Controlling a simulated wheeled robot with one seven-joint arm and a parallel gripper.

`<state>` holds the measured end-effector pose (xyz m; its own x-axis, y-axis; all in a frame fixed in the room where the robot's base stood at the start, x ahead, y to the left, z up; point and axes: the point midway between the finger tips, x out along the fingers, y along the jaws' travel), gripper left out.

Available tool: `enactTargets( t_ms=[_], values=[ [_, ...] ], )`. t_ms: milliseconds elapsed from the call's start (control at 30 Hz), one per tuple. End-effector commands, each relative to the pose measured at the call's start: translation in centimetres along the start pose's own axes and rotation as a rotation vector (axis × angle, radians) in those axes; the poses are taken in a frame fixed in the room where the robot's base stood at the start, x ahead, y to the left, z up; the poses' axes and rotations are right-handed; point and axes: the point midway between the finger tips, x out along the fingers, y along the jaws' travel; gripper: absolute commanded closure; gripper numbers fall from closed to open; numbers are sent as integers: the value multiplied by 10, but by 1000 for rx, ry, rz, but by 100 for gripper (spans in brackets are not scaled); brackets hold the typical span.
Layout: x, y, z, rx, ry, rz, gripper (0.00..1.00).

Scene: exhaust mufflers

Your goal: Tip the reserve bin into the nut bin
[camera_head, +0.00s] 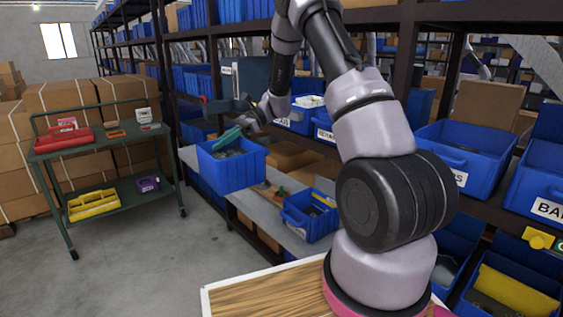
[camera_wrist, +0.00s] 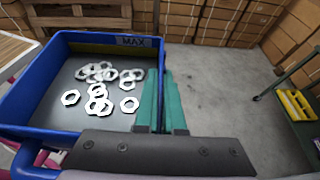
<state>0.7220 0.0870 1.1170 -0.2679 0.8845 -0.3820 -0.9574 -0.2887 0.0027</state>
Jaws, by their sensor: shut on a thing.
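My gripper (camera_head: 230,136) has teal fingers shut on the rim of a blue bin (camera_head: 229,174). In the wrist view, the fingers (camera_wrist: 165,100) pinch its right wall, and the bin (camera_wrist: 152,62) has a MAX mark on its far inner wall. Several pale hex nuts (camera_wrist: 97,90) lie loose on its dark floor. The held bin looks near level, beside the grey shelf edge. A second blue bin (camera_head: 307,222) stands on the shelf to its right, with a yellow strip inside. Its contents are not clear, and I cannot read a name on either bin.
A green cart (camera_head: 100,140) with red and yellow trays stands at left before stacked cartons (camera_head: 60,97). Racks with blue bins (camera_head: 465,150) fill the back and right. A wooden top (camera_head: 260,295) is near my base. The floor (camera_head: 140,265) between cart and shelf is clear.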

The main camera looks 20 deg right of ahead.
Motion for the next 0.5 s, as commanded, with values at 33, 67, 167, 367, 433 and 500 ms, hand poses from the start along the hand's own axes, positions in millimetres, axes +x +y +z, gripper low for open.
enactTargets(
  t_ms=[33,67,167,367,433,500],
  values=[
    [8,11,-8,-42,0,114,100],
    [10,18,-12,-71,0,180,100],
    [11,43,-29,-162,0,399,100],
    [-13,84,-70,-333,2,821,100],
    [-30,93,-85,-391,3,961,100],
    [-50,98,-98,-447,4,1094,100]
  ],
)
